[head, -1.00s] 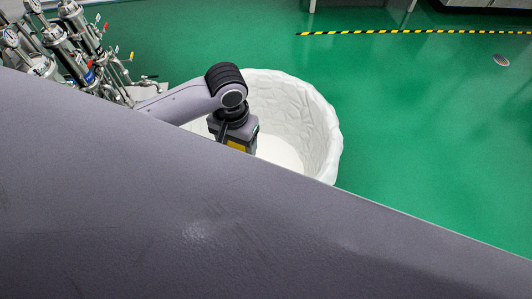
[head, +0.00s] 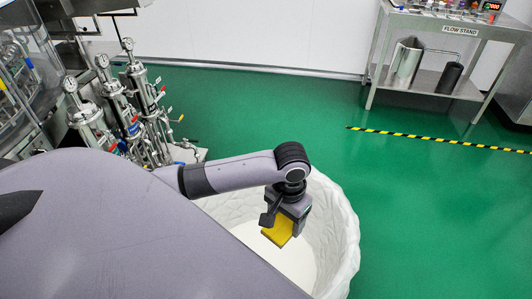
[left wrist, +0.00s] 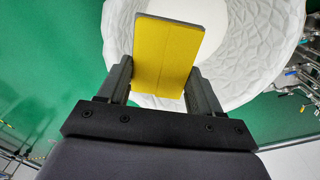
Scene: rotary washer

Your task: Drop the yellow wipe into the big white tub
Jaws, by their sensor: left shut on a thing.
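The big white tub (head: 343,232) stands on the green floor, with a crinkled white lining; part of it is hidden behind my own body in the head view. My left gripper (head: 281,222) is over the tub's opening, pointing down. It is shut on the yellow wipe (head: 277,234), a flat rectangular piece. In the left wrist view the yellow wipe (left wrist: 165,55) sits between the two dark fingers (left wrist: 160,90), with the white tub (left wrist: 255,50) beyond and below it. My right gripper is not in view.
Steel filter housings with gauges (head: 125,110) stand at the left. A steel flow stand (head: 440,30) is at the far right. Yellow-black tape (head: 440,138) crosses the floor. The green floor (head: 430,220) right of the tub is clear.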

